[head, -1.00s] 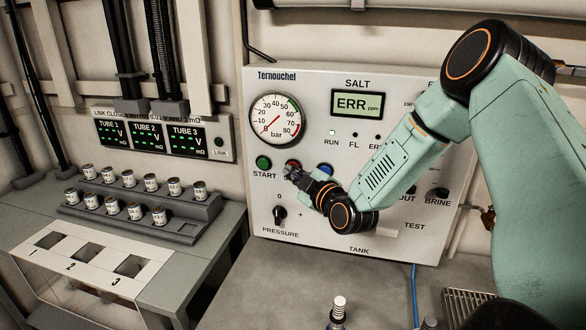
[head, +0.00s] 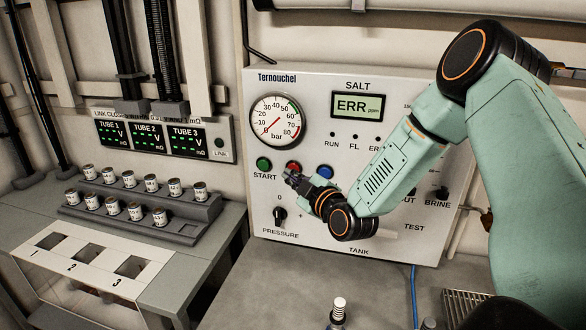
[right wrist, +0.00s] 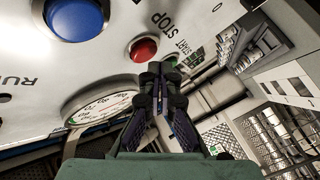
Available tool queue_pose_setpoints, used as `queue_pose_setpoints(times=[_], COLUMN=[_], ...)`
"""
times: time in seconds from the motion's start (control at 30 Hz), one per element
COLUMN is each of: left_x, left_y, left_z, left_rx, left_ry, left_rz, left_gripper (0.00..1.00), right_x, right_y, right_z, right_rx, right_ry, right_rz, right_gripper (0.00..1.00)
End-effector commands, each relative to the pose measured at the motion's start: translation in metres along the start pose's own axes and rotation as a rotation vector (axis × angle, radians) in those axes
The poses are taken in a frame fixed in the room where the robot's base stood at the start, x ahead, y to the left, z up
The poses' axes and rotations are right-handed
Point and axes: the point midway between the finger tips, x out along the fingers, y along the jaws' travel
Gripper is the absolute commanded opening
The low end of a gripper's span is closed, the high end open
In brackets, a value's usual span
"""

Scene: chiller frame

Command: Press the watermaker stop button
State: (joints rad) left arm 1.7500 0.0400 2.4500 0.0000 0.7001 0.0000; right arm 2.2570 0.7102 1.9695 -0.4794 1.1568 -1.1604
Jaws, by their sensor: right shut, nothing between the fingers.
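The red stop button (head: 293,167) is on the white Ternouchel panel (head: 350,72), between the green START button (head: 264,164) and a blue button (head: 325,172). In the right wrist view the red button (right wrist: 143,49) shows beside the word STOP. My right gripper (head: 290,179) is shut and empty, its tips just below the red button in the head view. In the right wrist view its fingertips (right wrist: 161,74) are close to the button, with a gap visible between them. The RUN lamp (head: 331,135) is dark. My left gripper is not in view.
A pressure knob (head: 280,214) sits below the buttons, a round gauge (head: 277,121) above. The display (head: 358,105) reads ERR ppm. A rack of small cans (head: 184,210) stands at left. A bottle (head: 338,310) stands on the grey counter in front.

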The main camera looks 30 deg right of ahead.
Motion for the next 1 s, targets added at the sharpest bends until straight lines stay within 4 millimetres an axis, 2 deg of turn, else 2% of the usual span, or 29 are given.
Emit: queue_pose_setpoints(times=[0.37, 1.0], left_x=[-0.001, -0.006], left_y=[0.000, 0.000], left_z=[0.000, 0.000], left_rx=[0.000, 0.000], left_ry=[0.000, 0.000], left_rz=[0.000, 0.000], left_gripper=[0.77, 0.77], right_x=[-0.003, -0.036], right_y=[-0.002, -0.026], right_z=[-0.003, -0.026], right_rx=[-0.001, -0.001], right_ry=[0.001, 0.001], right_rz=[0.000, -0.001], right_gripper=[0.00, 0.00])
